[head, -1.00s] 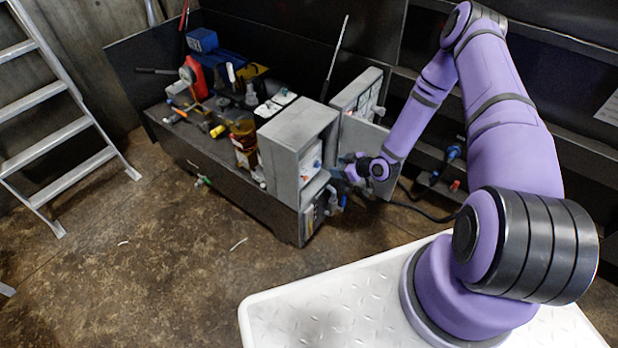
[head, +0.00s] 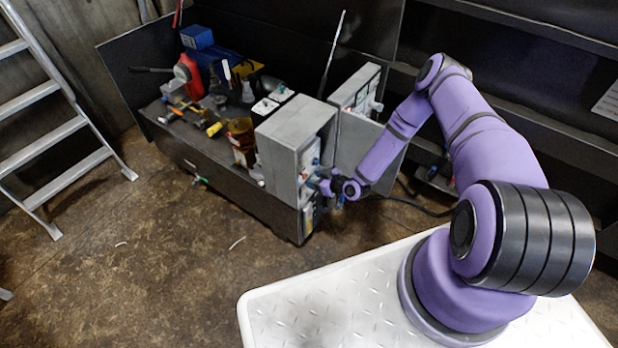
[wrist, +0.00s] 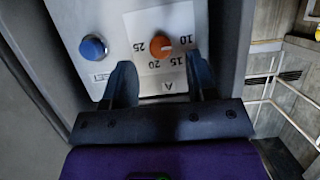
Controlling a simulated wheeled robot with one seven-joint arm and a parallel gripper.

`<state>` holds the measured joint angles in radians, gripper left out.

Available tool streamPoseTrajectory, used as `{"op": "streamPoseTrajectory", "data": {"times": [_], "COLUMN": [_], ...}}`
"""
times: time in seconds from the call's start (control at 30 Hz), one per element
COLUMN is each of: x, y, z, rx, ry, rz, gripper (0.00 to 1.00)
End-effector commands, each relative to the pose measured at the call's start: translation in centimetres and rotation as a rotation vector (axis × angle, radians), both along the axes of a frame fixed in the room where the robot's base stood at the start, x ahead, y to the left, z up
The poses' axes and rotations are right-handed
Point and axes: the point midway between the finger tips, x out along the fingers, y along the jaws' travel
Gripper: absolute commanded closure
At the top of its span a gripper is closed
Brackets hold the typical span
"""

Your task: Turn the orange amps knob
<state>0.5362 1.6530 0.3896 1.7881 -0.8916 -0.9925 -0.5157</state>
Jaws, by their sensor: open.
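The orange amps knob (wrist: 160,46) sits on a white dial label (wrist: 150,72) with numbers, on a grey panel, in the wrist view. The label reads upside down there. My gripper (wrist: 160,80) is open, with its two dark fingers pointing toward the panel. The knob lies between the lines of the fingers, just beyond the fingertips, and nothing is held. In the head view my gripper (head: 322,184) is at the open front of the grey control box (head: 285,150). The knob cannot be made out in the head view.
A blue button (wrist: 93,47) is on the panel left of the knob. The box's open door (head: 362,145) stands beside my arm. Tools, including a red one (head: 189,75), crowd the dark bench (head: 225,175). A ladder (head: 60,110) stands at left, with open floor between.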

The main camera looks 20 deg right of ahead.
Motion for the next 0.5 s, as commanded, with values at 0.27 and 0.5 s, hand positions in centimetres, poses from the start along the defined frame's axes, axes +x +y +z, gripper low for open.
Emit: {"op": "streamPoseTrajectory", "data": {"times": [0.27,0.5], "x": [2.0,2.3], "y": [1.5,1.7], "z": [-1.0,-1.1], "rx": [0.000,0.001], "ry": [0.000,0.001], "rz": [0.001,0.000], "gripper": [0.48,0.48]}}
